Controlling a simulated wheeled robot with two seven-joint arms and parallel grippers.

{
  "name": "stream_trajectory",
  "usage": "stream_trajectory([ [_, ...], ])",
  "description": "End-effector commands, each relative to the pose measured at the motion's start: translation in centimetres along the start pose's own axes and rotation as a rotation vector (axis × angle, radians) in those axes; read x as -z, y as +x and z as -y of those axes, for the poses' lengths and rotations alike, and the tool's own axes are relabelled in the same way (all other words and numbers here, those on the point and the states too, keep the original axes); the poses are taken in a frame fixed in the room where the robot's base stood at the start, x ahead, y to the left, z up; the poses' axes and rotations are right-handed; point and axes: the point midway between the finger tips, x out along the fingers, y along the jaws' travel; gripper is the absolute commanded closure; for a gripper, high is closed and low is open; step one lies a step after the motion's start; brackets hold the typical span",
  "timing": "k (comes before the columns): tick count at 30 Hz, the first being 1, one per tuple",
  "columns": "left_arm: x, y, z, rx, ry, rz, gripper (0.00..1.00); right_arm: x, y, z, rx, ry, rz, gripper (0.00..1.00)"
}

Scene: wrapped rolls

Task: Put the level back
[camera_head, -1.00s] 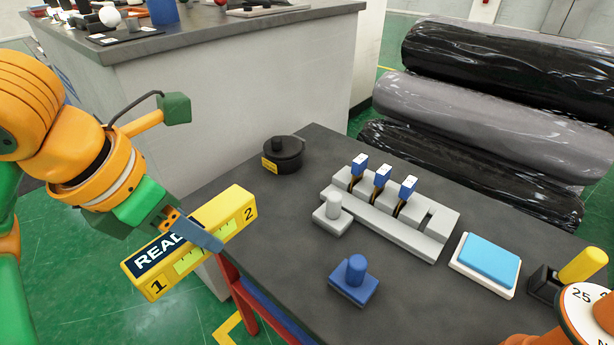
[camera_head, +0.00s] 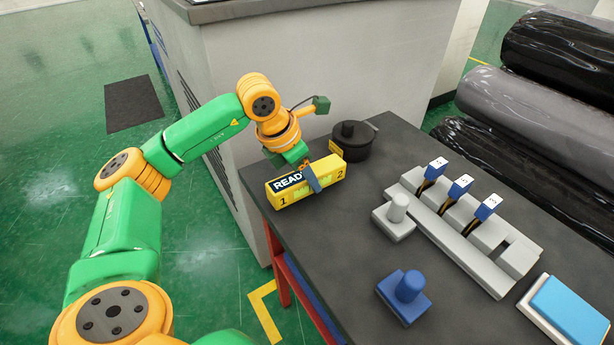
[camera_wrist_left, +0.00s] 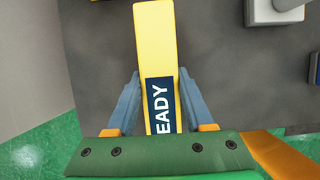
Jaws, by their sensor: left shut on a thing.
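The level is a yellow bar (camera_head: 328,174) with a dark "READY" label, partly covered by a finger, and the numbers 1 and 2 on its ends. My left gripper (camera_head: 311,176) is shut on it around the middle. The level is at the left edge of the dark table (camera_head: 352,238), just in front of the round black pot. I cannot tell whether it touches the table top. In the left wrist view the level (camera_wrist_left: 155,40) runs between the two blue-grey fingers (camera_wrist_left: 157,102). My right gripper does not show.
To the right are a grey rack (camera_head: 452,222) with several blue-white tagged pieces, a grey knobbed block (camera_head: 396,220), a blue knobbed block (camera_head: 405,295) and a blue-topped pad (camera_head: 568,312). A grey cabinet (camera_head: 330,60) stands behind.

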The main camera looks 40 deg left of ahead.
Motion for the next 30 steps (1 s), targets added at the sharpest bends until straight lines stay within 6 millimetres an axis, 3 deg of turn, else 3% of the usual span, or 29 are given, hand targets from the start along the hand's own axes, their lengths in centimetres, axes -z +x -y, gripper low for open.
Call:
stream_trajectory([
  [3,0.4,1.0,0.0,-0.002,-0.001,0.002,1.00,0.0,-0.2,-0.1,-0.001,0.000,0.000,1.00],
  [12,0.6,1.4,0.0,-0.001,-0.001,0.003,1.00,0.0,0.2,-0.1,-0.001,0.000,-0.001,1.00],
  [13,0.6,1.3,0.0,0.000,-0.002,0.002,0.42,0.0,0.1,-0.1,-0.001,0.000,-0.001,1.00],
  [16,0.5,1.2,0.0,0.000,-0.002,0.001,0.18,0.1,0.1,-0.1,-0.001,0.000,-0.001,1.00],
  [26,0.3,0.6,0.0,-0.001,-0.002,0.003,0.18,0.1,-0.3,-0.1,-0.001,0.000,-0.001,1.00],
  [30,0.3,-2.3,0.0,-0.002,-0.003,0.007,0.18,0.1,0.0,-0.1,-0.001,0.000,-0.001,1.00],
])
